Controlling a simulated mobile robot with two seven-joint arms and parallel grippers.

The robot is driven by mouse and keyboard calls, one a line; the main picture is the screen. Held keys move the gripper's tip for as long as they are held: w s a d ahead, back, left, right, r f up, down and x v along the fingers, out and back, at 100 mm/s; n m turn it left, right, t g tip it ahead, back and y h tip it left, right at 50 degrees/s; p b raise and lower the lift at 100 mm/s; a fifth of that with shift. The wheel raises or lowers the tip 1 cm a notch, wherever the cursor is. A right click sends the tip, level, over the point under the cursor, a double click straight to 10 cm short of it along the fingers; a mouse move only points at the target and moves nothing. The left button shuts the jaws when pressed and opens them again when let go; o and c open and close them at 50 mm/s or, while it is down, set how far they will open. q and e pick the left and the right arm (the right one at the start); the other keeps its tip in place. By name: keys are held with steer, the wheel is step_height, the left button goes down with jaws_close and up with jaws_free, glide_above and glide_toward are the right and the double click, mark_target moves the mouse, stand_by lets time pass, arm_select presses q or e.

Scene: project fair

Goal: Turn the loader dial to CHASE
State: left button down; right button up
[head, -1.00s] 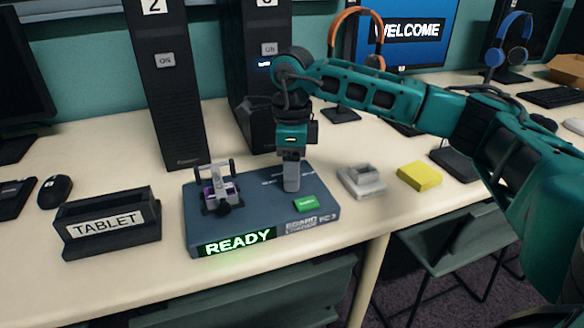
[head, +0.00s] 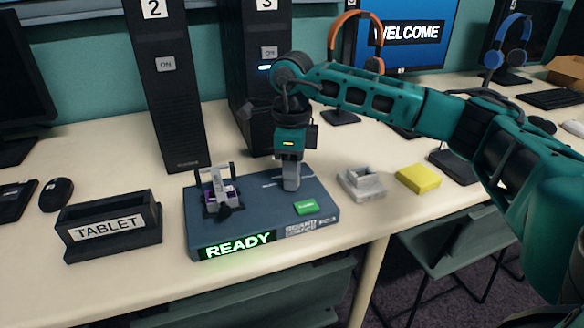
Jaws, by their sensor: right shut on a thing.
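The board loader (head: 262,222) is a flat dark blue-grey box on the table, with a lit green READY display (head: 238,246) on its front. A small grey and purple clamp fixture (head: 219,192) stands on its left part, and a green button (head: 305,207) sits at its right front. My right gripper (head: 291,183) points straight down onto the loader's top, shut at the spot of the dial. The dial itself is hidden by the fingers, and its setting cannot be read. My left gripper is not in view.
A black TABLET holder (head: 108,226) and a mouse (head: 56,194) are at the left. A grey block (head: 361,184) and a yellow block (head: 418,178) lie right of the loader. Dark towers (head: 166,80) stand behind. The table (head: 340,240) is clear in front.

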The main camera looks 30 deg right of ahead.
steer(key=shift+r+m+p, duration=0.2)
steer(key=shift+m+p, duration=0.6)
steer(key=shift+m, duration=0.3)
steer(key=shift+m+p, duration=0.55)
steer(key=shift+m, duration=0.25)
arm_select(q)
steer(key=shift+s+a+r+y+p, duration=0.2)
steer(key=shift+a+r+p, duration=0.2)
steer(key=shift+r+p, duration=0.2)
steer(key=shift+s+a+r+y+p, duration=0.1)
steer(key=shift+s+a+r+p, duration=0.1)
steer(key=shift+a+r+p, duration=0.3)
arm_select(e)
steer(key=shift+f+m, duration=0.1)
steer(key=shift+m, duration=1.8)
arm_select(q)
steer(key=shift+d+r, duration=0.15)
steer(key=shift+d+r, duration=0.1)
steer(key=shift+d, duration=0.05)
arm_select(e)
steer(key=o, duration=1)
steer(key=shift+o, duration=0.2)
arm_select(q)
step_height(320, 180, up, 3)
steer(key=p, duration=0.2)
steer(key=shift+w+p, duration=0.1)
steer(key=shift+p, duration=0.25)
arm_select(e)
step_height(320, 180, up, 13)
